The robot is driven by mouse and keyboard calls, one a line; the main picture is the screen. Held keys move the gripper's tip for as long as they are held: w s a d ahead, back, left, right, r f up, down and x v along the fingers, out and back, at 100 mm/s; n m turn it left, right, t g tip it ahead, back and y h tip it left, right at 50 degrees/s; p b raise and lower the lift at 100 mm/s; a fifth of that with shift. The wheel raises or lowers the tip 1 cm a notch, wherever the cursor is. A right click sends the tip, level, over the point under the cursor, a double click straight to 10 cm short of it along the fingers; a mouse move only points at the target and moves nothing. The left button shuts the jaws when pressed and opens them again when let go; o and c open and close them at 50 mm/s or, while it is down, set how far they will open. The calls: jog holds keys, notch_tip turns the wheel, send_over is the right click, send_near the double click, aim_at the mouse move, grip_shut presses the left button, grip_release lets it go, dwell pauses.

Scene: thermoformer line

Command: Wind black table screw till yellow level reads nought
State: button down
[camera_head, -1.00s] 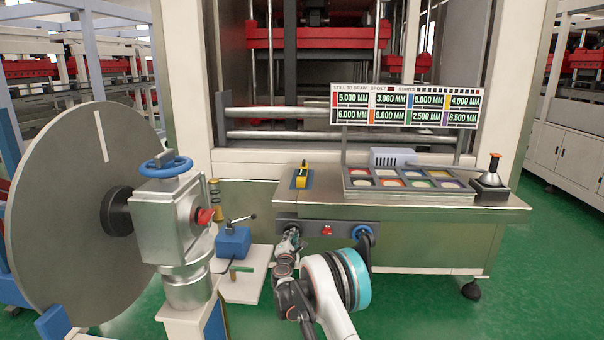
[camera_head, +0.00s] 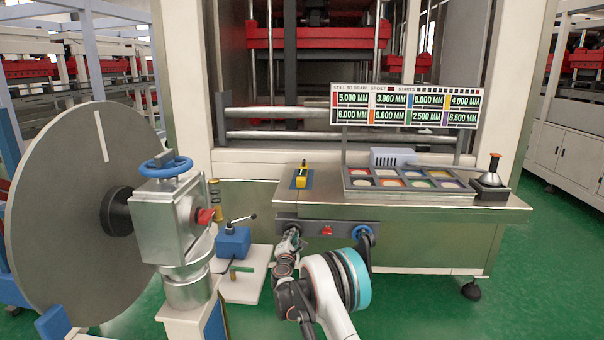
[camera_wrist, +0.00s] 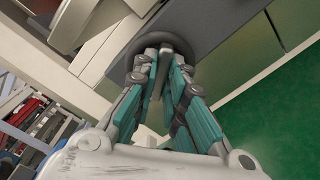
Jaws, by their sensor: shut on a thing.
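The yellow level (camera_head: 301,177) lies on a blue pad at the left of the table top; its reading is too small to make out. The black table screw shows in the wrist view as a dark round knob (camera_wrist: 189,45) on the grey front panel. My gripper (camera_wrist: 163,58) is shut on this knob, with its teal-sided fingers against it. In the head view my gripper (camera_head: 290,238) is at the left end of the panel under the table edge, and it hides most of the knob.
A blue clamp block (camera_head: 233,241) stands close left of my gripper.

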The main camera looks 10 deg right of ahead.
jog(key=shift+m, duration=1.4)
jog(key=shift+m, duration=1.4)
jog(key=shift+m, duration=1.4)
jog(key=shift+m, duration=1.4)
